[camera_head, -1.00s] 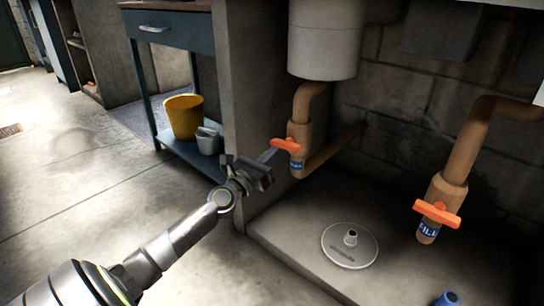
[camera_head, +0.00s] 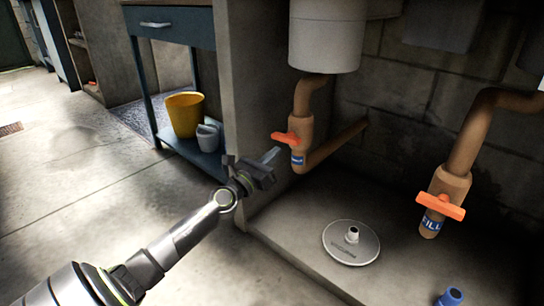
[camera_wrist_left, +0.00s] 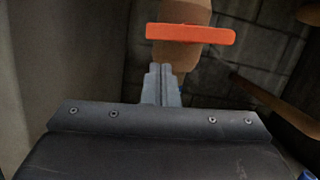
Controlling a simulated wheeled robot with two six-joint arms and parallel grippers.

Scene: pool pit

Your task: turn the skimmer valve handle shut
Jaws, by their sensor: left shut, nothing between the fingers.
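An orange valve handle (camera_head: 286,138) sits on a brown pipe valve (camera_head: 299,128) under the white tank, with a blue label too small to read. A second orange handle (camera_head: 441,206) is on the right pipe, whose label reads "FILL". My left gripper (camera_head: 275,154) is shut and empty, just below and in front of the left handle, with a small gap seeming to remain. In the left wrist view the shut fingers (camera_wrist_left: 162,75) point at the handle (camera_wrist_left: 190,34), which lies roughly crosswise above the tips. My right gripper is not in view.
A concrete wall (camera_head: 240,110) stands left of the valve. A round white lid (camera_head: 351,243) lies on the ledge below. A blue shelf unit with a yellow bucket (camera_head: 185,114) and a grey can (camera_head: 208,137) is further left. The floor at left is clear.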

